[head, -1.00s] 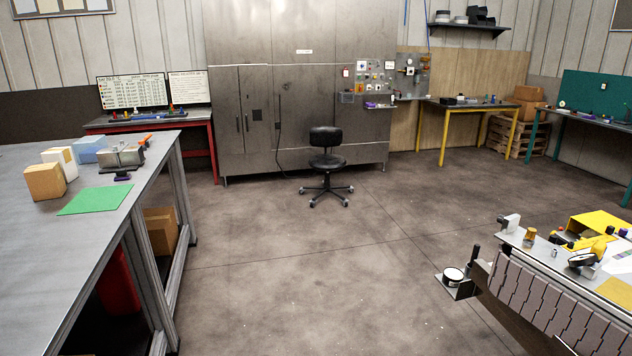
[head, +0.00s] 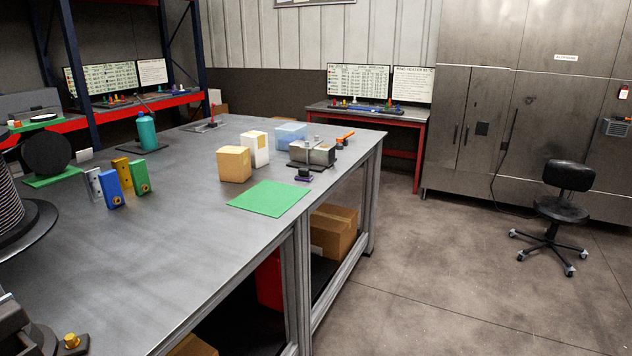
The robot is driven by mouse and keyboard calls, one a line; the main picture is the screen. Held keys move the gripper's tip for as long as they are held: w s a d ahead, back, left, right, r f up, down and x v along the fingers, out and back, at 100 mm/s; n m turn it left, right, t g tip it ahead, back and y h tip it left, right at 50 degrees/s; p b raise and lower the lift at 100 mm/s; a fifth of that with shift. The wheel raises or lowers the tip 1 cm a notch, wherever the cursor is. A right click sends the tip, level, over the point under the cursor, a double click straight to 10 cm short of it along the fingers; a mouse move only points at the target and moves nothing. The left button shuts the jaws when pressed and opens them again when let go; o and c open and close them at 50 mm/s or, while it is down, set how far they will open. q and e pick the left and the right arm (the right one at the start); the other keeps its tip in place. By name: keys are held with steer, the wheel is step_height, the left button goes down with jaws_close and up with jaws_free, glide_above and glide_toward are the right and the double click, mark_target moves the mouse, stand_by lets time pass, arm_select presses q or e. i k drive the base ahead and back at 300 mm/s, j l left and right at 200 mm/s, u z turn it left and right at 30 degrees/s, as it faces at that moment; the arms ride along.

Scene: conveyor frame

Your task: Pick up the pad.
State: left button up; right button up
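No object in the head view is plainly marked as the pad. A flat green square sheet (head: 269,198) lies on the near right part of the grey workbench (head: 200,262), close to its right edge. A small dark item with a purple base (head: 303,175) lies just behind the sheet's right corner. I cannot tell whether either one is the pad. Neither of my grippers is in view.
Behind the sheet stand a cardboard box (head: 234,164), a white box (head: 254,149), a blue bin (head: 291,134) and a metal vise-like device (head: 312,153). Blue and green blocks (head: 112,189) stand left. The bench's middle is clear. A chair (head: 566,205) stands right on open floor.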

mark_target(303, 175)
steer(key=i+l+u, duration=0.1)
steer(key=i+l, duration=0.15)
steer(key=i+l+u, duration=0.1)
steer(key=i+l, duration=0.15)
steer(key=i+l+u, duration=0.1)
steer(key=l, duration=0.35)
steer(key=i+l+u, duration=0.1)
steer(key=i+l, duration=0.2)
steer(key=i+l+u, duration=0.1)
steer(key=l, duration=0.35)
steer(key=i+l+u, duration=0.1)
steer(key=i+l, duration=0.35)
steer(key=l, duration=0.35)
steer(key=u, duration=0.05)
